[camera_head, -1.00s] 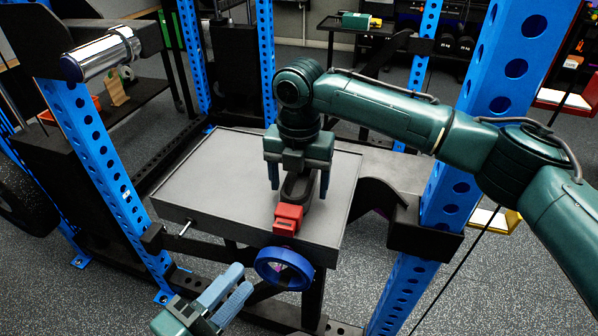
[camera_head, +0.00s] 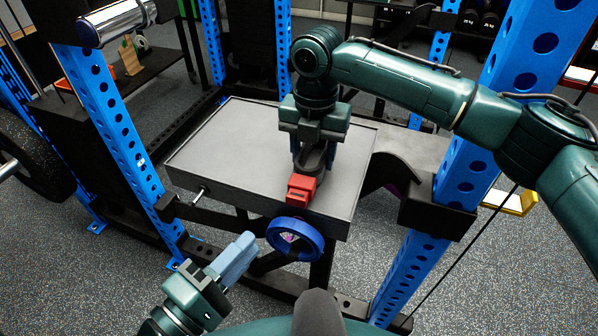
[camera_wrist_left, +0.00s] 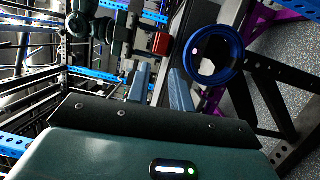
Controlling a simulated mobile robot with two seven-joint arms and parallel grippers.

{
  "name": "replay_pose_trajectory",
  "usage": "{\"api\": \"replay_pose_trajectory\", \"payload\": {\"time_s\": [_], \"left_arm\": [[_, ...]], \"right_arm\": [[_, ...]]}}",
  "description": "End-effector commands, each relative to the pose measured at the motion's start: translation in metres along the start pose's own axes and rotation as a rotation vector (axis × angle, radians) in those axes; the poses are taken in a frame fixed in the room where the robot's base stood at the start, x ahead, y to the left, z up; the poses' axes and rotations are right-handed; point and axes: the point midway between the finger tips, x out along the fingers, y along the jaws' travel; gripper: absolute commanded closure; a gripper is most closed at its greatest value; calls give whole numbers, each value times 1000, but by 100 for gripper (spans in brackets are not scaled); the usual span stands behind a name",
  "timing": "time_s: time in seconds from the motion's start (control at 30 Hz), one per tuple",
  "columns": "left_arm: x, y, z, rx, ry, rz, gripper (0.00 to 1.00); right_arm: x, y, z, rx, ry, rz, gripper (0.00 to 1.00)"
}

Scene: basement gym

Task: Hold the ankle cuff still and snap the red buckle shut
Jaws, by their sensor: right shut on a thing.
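The dark ankle cuff (camera_head: 313,160) lies on the grey tabletop (camera_head: 225,145) near its front edge in the head view. The red buckle (camera_head: 301,189) sits at the cuff's near end; whether it is latched cannot be told. My right gripper (camera_head: 315,152) points down from above and is shut on the cuff, partly hiding it. My left gripper (camera_head: 240,255) is below the table's front edge, left of the buckle and apart from it. In the left wrist view its fingers (camera_wrist_left: 160,88) are spread and empty, with the red buckle (camera_wrist_left: 160,43) beyond them.
A blue ring (camera_head: 272,238) is at the table's front, below the buckle; it is close to the left fingers in the wrist view (camera_wrist_left: 238,58). Blue rack posts (camera_head: 125,130) flank the table. A metal pin (camera_head: 198,197) sticks out of the front. The tabletop's left half is clear.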

Motion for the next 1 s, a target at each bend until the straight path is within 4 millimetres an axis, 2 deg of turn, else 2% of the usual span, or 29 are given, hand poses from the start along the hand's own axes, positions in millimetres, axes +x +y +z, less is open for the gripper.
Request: {"api": "replay_pose_trajectory", "payload": {"time_s": [0.03, 0.17, 0.23, 0.3, 0.5, 0.6, 0.7, 0.83, 1.0], "left_arm": [[-1, 2, -6, 94, 9, 12, 82], [-5, 13, -23, 504, 38, 67, 93], [-8, 22, -31, 794, 52, 108, 99], [-11, 29, -36, 1098, 61, 152, 100], [-21, 39, -36, 1947, 48, 307, 100], [-27, 34, -32, 2329, 18, 404, 100], [-33, 26, -31, 2638, -19, 505, 100], [-38, 15, -30, 2910, -66, 619, 100], [-42, 8, -31, 3060, -98, 696, 100]], "right_arm": [[0, 0, 0, 0, 0, 0, 79], [0, 0, 0, 0, 0, 1, 79], [0, 0, 0, 0, 0, 1, 79], [0, 0, 0, 0, 0, 1, 79], [0, 0, 0, 0, 0, 1, 79], [0, 0, 0, 0, 0, 1, 79], [0, 0, 0, 0, 0, 1, 79], [0, 0, 0, 0, 0, 1, 79], [0, 0, 0, 0, 0, 1, 79]]}}
